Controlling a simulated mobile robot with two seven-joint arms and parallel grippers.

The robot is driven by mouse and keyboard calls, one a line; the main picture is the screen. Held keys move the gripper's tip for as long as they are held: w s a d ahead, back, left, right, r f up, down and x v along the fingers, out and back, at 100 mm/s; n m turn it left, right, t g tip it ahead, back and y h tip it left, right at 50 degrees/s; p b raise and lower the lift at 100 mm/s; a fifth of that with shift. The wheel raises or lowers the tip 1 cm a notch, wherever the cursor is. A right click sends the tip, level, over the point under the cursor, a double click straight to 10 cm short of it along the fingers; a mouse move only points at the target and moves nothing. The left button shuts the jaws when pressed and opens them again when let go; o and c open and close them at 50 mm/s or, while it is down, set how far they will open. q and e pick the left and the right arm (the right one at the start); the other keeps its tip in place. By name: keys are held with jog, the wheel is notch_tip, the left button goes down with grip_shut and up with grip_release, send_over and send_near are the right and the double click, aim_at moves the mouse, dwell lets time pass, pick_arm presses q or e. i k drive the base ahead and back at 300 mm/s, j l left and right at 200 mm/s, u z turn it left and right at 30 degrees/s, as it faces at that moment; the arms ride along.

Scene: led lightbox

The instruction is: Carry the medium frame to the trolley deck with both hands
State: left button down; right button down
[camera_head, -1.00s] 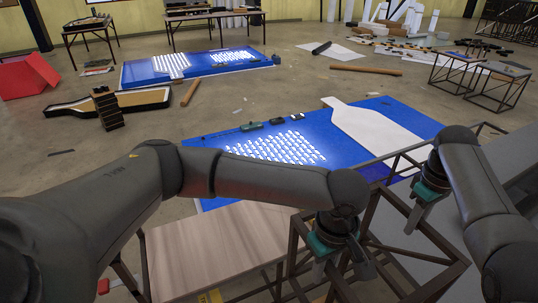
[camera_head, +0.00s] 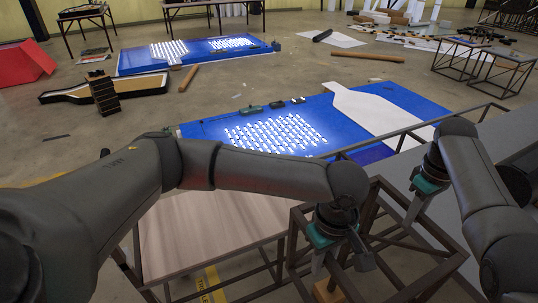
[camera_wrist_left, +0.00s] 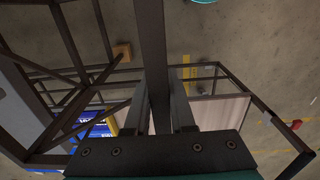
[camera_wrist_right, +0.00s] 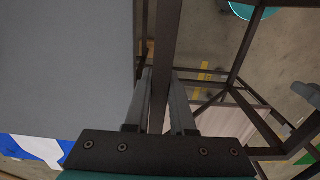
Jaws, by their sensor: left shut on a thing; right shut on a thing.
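The medium frame (camera_head: 385,235), an open box of dark brown bars, is held in front of me in the head view. My left gripper (camera_head: 342,262) is shut on a bar at its near left. The left wrist view shows that bar between the fingers (camera_wrist_left: 161,100). My right gripper (camera_head: 413,212) is shut on a bar at its far right, also seen between the fingers (camera_wrist_right: 159,95) in the right wrist view. A flat grey surface (camera_head: 500,138), apparently the trolley deck, lies right of and behind the frame. I cannot tell whether they touch.
A wood-topped table with dark legs (camera_head: 195,235) stands left of the frame. A thin dark rail (camera_head: 440,122) runs along the grey surface's far side. Beyond are a blue panel with white lights (camera_head: 215,130) and a white bottle shape (camera_head: 385,112).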

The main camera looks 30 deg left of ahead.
aim_at(217, 214)
jog(key=i+j+u, duration=0.1)
jog(key=i+u, duration=0.15)
jog(key=u, duration=0.2)
jog(key=i+u, duration=0.3)
jog(key=u, duration=0.15)
jog(key=i+l+u, duration=0.1)
jog(key=i+u, duration=0.15)
jog(key=u, duration=0.2)
jog(key=i+l+u, duration=0.2)
jog(key=u, duration=0.25)
jog(key=i+l+u, duration=0.25)
jog(key=u, duration=0.25)
